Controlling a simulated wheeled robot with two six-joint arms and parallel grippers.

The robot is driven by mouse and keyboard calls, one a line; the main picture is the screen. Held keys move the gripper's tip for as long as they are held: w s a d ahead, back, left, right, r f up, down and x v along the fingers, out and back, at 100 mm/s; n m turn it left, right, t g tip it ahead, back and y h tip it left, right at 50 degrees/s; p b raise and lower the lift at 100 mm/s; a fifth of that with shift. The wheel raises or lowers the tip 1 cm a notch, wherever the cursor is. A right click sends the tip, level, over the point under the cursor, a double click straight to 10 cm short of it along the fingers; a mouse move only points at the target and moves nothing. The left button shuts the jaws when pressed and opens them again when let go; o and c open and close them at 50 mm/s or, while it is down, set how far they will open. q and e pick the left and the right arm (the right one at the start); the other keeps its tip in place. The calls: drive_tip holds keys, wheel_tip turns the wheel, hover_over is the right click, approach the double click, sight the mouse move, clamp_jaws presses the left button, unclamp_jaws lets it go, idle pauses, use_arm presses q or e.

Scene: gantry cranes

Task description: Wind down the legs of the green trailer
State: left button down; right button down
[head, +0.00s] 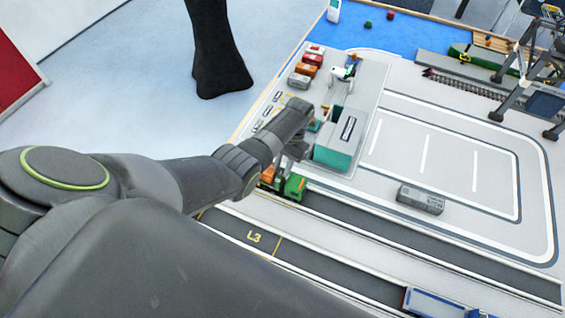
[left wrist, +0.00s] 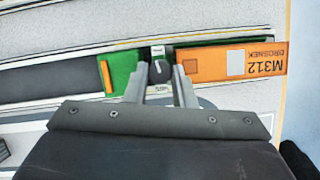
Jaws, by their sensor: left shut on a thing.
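The green trailer (head: 294,187) stands on the dark road lane, partly hidden under my left arm in the head view. In the left wrist view its green deck (left wrist: 121,72) shows left of the fingers. An orange container (left wrist: 240,60) marked M312 lies on it to the right. Between my left gripper's (left wrist: 160,72) fingers is a dark knob (left wrist: 160,70) with a pale label above it. The fingers are shut on this knob. The trailer's legs are not clearly visible. My left gripper shows in the head view (head: 296,153) just above the trailer. My right gripper is not in view.
A teal-and-white block (head: 338,140) stands right beside my left gripper. A grey container (head: 420,198) lies on the marked yard. Small trucks and containers (head: 308,62) stand behind. A gantry crane (head: 535,70) is at far right, and a blue trailer (head: 435,303) at front right.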

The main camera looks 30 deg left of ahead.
use_arm(q)
drive_tip(key=shift+s+f+m+y+p, duration=0.2)
drive_tip(key=shift+m+y+p, duration=0.25)
drive_tip(key=shift+m, duration=0.65)
drive_tip(key=c, duration=1.6)
unclamp_jaws()
drive_tip(key=o, duration=0.4)
drive_tip(key=shift+w+a+f, duration=0.1)
drive_tip(key=shift+w+a, duration=0.1)
drive_tip(key=shift+a, duration=0.05)
drive_tip(key=shift+d, duration=0.15)
